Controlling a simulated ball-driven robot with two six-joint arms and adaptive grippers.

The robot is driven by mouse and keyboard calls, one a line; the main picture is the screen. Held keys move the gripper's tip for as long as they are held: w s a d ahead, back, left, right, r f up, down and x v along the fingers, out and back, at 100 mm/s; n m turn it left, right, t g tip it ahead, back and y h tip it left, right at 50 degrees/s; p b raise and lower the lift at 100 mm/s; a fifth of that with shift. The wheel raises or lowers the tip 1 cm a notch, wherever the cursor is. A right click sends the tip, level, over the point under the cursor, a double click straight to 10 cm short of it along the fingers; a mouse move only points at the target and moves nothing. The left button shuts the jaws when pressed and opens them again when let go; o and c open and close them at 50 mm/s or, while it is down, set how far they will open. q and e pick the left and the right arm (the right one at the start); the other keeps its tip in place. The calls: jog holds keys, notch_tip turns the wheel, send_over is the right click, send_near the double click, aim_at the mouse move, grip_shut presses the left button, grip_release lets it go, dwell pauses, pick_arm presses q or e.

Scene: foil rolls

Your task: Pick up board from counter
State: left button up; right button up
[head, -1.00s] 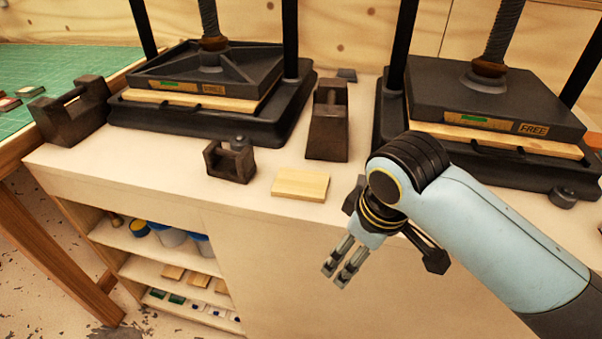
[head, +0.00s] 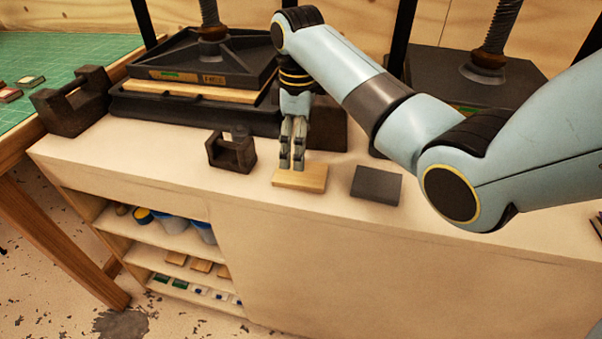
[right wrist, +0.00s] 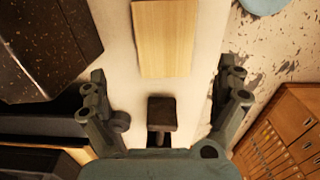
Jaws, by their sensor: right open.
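The board (head: 300,180) is a small pale wooden rectangle lying flat near the counter's (head: 195,180) front edge. My right gripper (head: 292,165) points down over it, with the fingertips at or just above its back part in the head view. In the right wrist view the fingers (right wrist: 165,90) are spread wide and empty. There the board (right wrist: 165,38) shows at the top centre, and I cannot tell whether anything touches it. My left gripper is not in view.
A small dark weight (head: 231,154) stands left of the board, and a dark grey slab (head: 376,185) lies to its right. A larger dark weight (head: 329,127) stands behind my gripper. Presses (head: 190,105) fill the back. The counter's front drops to open shelves (head: 185,238).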

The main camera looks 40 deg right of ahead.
aim_at(301, 174)
jog(key=f, duration=0.4)
jog(key=s+f, duration=0.1)
jog(key=f, duration=0.1)
jog(key=shift+f+p, duration=0.25)
jog(key=shift+p, duration=0.1)
jog(key=c, duration=1.3)
